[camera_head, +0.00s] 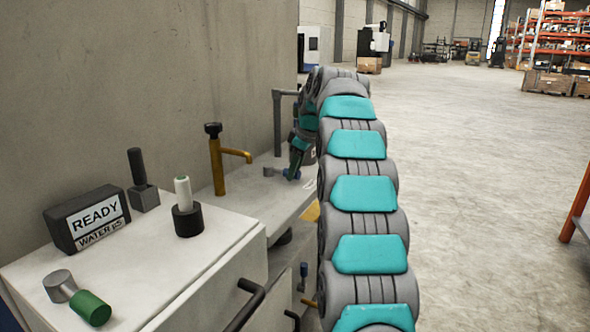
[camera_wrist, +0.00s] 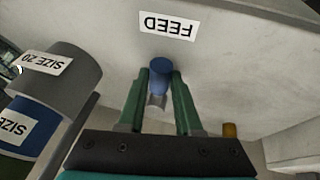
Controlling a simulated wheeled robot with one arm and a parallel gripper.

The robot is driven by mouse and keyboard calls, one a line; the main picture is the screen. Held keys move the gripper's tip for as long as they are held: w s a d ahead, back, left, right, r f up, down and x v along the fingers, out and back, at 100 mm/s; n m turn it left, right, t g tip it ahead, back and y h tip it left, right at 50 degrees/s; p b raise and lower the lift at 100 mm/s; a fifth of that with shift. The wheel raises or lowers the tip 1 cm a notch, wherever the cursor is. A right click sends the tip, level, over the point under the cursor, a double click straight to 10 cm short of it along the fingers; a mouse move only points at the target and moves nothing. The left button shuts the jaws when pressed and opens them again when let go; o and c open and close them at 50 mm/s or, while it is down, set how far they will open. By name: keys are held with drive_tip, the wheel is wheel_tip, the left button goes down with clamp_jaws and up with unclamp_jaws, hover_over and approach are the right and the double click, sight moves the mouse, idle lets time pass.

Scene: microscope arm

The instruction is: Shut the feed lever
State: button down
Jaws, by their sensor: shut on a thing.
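The feed lever (camera_wrist: 160,66) has a blue, rounded handle and a grey part below it, seen in the wrist view. A white label reading FEED (camera_wrist: 168,25) appears upside down just above it. My gripper (camera_wrist: 160,79) has its two green fingers on either side of the blue handle and is shut on it. In the head view, my gripper (camera_head: 295,165) is at the far end of the counter, behind my arm. A small blue part shows beside it there. How far the lever is turned cannot be told.
A grey-and-blue cylinder with SIZE labels (camera_wrist: 62,85) stands close to the left in the wrist view. Open floor lies right.

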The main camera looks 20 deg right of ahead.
drive_tip(key=shift+s+a+r+m+h, duration=0.1)
drive_tip(key=shift+s+a+m+h, duration=0.2)
drive_tip(key=shift+a+m, duration=0.3)
drive_tip(key=shift+s+a+m+h, duration=0.25)
drive_tip(key=shift+a+m, duration=0.15)
drive_tip(key=shift+m, duration=0.3)
drive_tip(key=a+m, duration=0.1)
drive_tip(key=m+h, duration=0.1)
drive_tip(key=shift+s+a+m, duration=0.2)
drive_tip(key=shift+a+m, duration=0.1)
drive_tip(key=shift+a, duration=0.1)
drive_tip(key=shift+a+m+g+h+p, duration=0.4)
drive_tip(key=shift+a+m+h, duration=0.45)
drive_tip(key=shift+a+m, duration=0.85)
drive_tip(key=shift+d, duration=0.25)
drive_tip(key=c, duration=0.6)
unclamp_jaws()
drive_tip(key=v, duration=0.7)
drive_tip(key=shift+s+r, duration=0.15)
drive_tip(key=shift+r, duration=0.1)
